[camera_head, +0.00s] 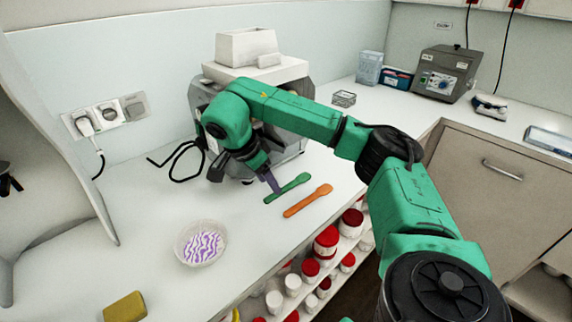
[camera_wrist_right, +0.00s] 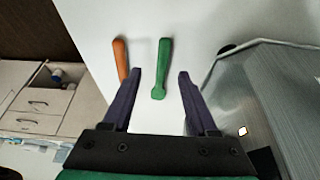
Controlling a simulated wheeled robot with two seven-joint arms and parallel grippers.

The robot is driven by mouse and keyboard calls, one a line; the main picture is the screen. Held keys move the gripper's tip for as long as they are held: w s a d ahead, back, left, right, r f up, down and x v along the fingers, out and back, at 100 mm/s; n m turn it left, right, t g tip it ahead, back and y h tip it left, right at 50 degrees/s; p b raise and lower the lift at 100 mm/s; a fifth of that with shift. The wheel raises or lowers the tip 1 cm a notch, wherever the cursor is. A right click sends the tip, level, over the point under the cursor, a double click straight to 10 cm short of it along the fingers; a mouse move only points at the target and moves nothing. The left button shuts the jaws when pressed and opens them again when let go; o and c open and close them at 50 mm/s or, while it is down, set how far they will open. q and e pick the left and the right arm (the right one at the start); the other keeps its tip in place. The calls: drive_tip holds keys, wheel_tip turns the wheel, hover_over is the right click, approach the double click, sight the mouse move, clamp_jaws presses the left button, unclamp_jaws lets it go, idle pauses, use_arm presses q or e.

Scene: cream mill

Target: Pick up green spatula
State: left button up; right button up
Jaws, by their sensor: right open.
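The green spatula (camera_head: 290,188) lies flat on the white counter, in front of the grey machine. In the right wrist view the green spatula (camera_wrist_right: 162,65) lies ahead, lined up with the gap between my fingers. My right gripper (camera_head: 273,181) is open, its fingers close to the left end of the green spatula in the head view. In the wrist view the right gripper (camera_wrist_right: 160,75) has nothing clamped between its purple fingers. I cannot tell the exact height of the fingertips above the counter. My left gripper is not in view.
An orange spatula (camera_head: 308,201) lies beside the green one, nearer the counter's front edge; it shows by the left finger in the wrist view (camera_wrist_right: 122,58). The grey machine (camera_head: 290,75) stands close behind. A bowl with purple-striped contents (camera_head: 182,250) and a yellow sponge-like block (camera_head: 125,307) are at left.

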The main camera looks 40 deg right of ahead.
sight(273, 194)
drive_tip(key=x, duration=0.1)
drive_tip(key=b+x, duration=0.1)
drive_tip(key=x, duration=0.1)
drive_tip(key=shift+w+f+b, duration=0.3)
drive_tip(key=shift+b, duration=0.1)
drive_tip(key=shift+s+d+f+p, duration=0.1)
drive_tip(key=shift+d+f+p, duration=0.25)
drive_tip(key=shift+d+f, duration=0.35)
drive_tip(key=shift+a, duration=0.15)
clamp_jaws()
use_arm(q)
drive_tip(key=shift+w+f, duration=0.7)
drive_tip(key=shift+w, duration=0.2)
